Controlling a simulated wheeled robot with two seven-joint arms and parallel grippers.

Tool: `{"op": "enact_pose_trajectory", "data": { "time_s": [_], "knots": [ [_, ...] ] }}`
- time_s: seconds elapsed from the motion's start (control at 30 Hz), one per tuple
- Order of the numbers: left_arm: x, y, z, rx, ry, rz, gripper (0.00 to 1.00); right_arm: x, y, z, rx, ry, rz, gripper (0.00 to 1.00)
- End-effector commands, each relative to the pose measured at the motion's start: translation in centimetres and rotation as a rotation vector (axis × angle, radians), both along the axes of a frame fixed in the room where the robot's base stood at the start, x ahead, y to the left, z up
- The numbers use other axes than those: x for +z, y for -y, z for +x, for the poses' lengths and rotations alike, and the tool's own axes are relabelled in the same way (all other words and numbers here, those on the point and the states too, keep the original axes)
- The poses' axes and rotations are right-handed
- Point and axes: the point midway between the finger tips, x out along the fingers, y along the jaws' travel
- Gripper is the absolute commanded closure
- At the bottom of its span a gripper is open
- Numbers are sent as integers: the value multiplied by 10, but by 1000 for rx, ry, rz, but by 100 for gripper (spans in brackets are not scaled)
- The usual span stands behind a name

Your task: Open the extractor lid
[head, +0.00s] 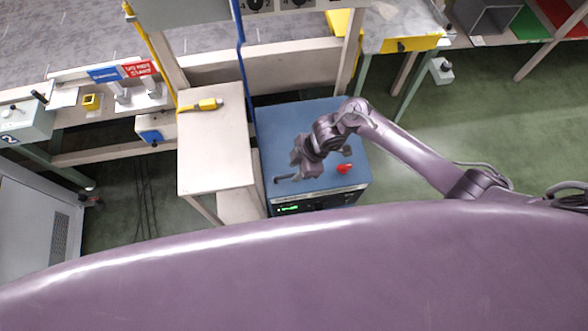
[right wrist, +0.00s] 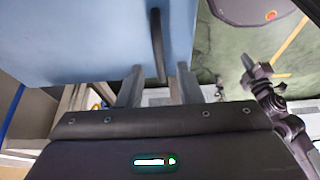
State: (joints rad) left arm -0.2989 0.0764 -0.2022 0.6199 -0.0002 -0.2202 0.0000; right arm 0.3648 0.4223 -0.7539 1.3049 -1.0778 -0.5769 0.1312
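The extractor (head: 325,115) is a blue box in the middle of the head view, with a black front panel and a green display. Its blue lid looks shut and level. A dark bar handle (head: 287,179) is near its front left corner. My right gripper (head: 297,172) is over the lid, beside the handle. In the right wrist view the blue lid (right wrist: 80,35) fills the upper left, and the handle (right wrist: 157,45) runs down between the two grey fingers of my right gripper (right wrist: 160,84). The fingers are apart, with gaps on both sides.
A red knob (head: 344,169) is on the lid, right of the gripper. A pale table (head: 215,155) with a yellow-handled tool (head: 200,105) stands close on the left. A blue post (head: 241,60) rises behind. Green floor (head: 450,120) is open to the right.

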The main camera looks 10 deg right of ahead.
Motion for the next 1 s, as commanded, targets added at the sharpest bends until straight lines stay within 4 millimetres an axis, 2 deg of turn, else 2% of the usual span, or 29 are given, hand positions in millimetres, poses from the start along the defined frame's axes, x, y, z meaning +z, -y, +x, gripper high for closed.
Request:
{"op": "enact_pose_trajectory", "data": {
  "time_s": [0.2, 0.47, 0.7, 1.0],
  "knots": [
    [-1, 0, 0, -1, 0, 0, 100, -16, -7, 0, 1, 1, 0, 68],
    [-1, -1, 0, 0, 0, 1, 100, -17, -7, 1, 0, 2, 0, 68],
    [-1, -3, 0, 1, 0, 4, 100, -17, -7, 1, 0, 2, 0, 99],
    [0, -4, 0, 2, 0, 5, 100, -16, -7, 1, -1, 3, 0, 100]
  ]
}}
